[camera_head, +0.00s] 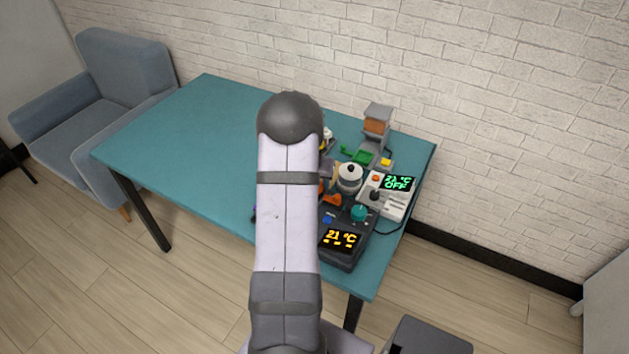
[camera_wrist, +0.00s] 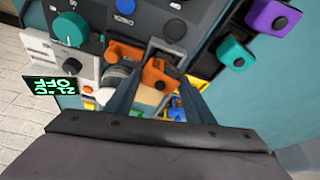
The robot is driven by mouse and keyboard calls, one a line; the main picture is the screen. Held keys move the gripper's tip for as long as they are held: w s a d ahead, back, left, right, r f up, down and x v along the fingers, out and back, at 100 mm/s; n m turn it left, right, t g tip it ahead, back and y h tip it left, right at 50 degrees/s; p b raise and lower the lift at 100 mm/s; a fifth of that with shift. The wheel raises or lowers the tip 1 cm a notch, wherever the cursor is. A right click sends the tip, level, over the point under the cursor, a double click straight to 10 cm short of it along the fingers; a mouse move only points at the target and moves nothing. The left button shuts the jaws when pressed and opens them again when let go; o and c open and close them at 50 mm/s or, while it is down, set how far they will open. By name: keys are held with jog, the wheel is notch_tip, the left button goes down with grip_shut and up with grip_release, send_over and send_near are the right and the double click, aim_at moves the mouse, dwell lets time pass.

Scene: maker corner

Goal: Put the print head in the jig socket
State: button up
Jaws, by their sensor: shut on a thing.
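In the wrist view, my gripper (camera_wrist: 160,82) has its two dark blue fingers on either side of an orange block (camera_wrist: 155,74) with a dark part, and is shut on it. This looks like the print head. A grey-rimmed, box-like opening (camera_wrist: 165,46) lies right beside the block and may be the jig socket; I cannot tell whether the block is in it, touching it or above it. In the head view my arm hides the gripper and most of this spot.
Another orange block (camera_wrist: 122,50), a teal block (camera_wrist: 235,52) and a purple block (camera_wrist: 272,16) are close by. A dark control box (camera_head: 340,240), a white display unit (camera_head: 398,188) and a grey-and-brown device (camera_head: 377,122) crowd the right side. The teal table (camera_head: 190,130) is clear on the left.

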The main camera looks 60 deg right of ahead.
jog(key=shift+f+b, duration=0.4)
jog(key=shift+b, duration=0.1)
jog(key=o, duration=1.2)
jog(key=shift+o, duration=0.2)
jog(key=shift+r+p, duration=2.45)
jog(key=shift+r, duration=1.05)
